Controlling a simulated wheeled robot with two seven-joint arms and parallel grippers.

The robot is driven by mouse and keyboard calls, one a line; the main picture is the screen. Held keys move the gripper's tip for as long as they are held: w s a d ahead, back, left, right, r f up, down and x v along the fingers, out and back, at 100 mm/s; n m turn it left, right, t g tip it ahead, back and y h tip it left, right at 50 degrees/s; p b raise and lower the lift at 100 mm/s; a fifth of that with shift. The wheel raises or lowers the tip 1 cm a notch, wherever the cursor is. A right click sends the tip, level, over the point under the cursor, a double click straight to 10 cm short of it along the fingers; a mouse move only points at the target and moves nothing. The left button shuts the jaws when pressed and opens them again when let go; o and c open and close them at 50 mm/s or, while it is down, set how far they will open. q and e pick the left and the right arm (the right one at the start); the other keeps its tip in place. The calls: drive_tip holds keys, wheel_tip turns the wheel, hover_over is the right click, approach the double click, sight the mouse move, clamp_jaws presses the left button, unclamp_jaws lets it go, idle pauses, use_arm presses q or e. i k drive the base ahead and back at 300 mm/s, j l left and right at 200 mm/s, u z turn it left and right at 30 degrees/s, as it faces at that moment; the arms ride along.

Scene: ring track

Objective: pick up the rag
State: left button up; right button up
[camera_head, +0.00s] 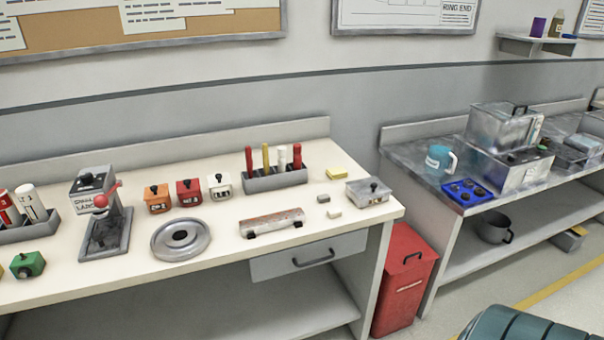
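I see nothing that I can clearly name as a rag. A small flat yellow piece (337,174) lies on the cream workbench, behind a metal box with a black knob (368,191); I cannot tell if it is cloth or sponge. A pale blue-grey item (584,143) lies by a wire or metal tray at the far right of the steel bench, too small to make out. Neither of my grippers is in view.
The cream workbench (220,262) holds a press (105,215), a round metal disc (180,240), a rusty bar (272,222) and several small boxes. A red bin (404,280) stands between the benches. The steel bench holds a blue mug (440,160) and a blue panel (467,196).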

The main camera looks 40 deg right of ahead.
sight(336, 172)
drive_tip(key=z, duration=1.55)
drive_tip(key=i+u, duration=0.3)
drive_tip(key=i, duration=0.3)
drive_tip(key=i+l+u, duration=0.1)
drive_tip(key=i+u, duration=0.2)
drive_tip(key=i, duration=0.3)
